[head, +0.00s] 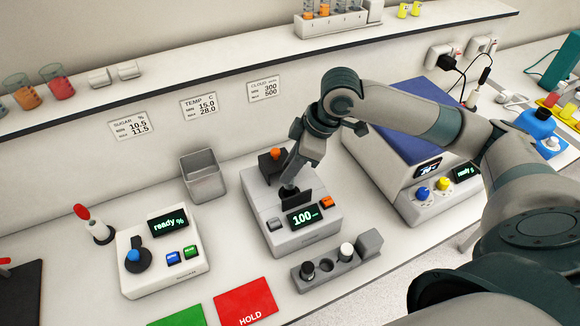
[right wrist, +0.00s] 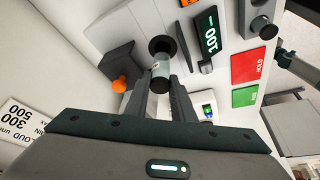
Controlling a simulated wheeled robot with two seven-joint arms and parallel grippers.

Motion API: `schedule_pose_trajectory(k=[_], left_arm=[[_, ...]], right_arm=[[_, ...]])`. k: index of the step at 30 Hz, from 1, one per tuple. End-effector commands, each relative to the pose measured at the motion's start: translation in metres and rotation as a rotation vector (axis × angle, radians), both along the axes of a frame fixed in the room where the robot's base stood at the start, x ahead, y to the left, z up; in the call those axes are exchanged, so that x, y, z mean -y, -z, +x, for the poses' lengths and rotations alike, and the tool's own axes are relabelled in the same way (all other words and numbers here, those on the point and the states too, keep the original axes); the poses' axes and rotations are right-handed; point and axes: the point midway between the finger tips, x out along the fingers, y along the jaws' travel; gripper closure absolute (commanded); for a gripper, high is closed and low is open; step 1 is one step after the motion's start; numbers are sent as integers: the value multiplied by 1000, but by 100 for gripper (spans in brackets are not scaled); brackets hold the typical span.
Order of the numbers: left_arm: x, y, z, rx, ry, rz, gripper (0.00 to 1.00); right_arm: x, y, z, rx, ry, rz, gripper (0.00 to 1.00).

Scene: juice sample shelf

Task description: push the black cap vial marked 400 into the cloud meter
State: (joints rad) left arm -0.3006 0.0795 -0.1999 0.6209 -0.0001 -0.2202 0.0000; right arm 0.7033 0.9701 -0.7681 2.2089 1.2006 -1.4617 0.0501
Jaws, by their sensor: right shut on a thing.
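The cloud meter (head: 298,236) is a pale box in the middle of the bench, its display (head: 302,217) reading 100. My right gripper (head: 290,186) is above its top and shut on a vial. In the right wrist view the black cap vial (right wrist: 160,68) shows between the fingers, with a pale label whose mark I cannot read. The meter's round dark opening (right wrist: 162,45) shows just past the vial; I cannot tell whether the vial's end is inside it. An orange-knobbed lid (head: 274,154) stands beside the opening. My left gripper is not in view.
A grey vial rack (head: 330,277) with a white-topped vial stands in front of the meter. A red HOLD mat (head: 245,302) and green mat (head: 180,318) lie front left. A sugar meter (head: 165,265) and an empty grey bin (head: 203,178) stand left; a blue-topped machine (head: 395,140) stands right.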

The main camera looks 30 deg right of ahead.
Motion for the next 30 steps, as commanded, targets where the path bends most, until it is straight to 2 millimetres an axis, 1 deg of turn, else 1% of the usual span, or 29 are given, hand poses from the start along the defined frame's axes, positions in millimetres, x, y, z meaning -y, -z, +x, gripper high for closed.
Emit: schedule_pose_trajectory(k=[1,12,14,30], left_arm=[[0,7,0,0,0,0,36],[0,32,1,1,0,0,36],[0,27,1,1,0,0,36],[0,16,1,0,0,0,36]], right_arm=[[0,6,0,0,0,0,100],[0,27,0,0,0,0,100],[0,22,0,1,0,-1,100],[0,21,0,0,0,-1,100]])
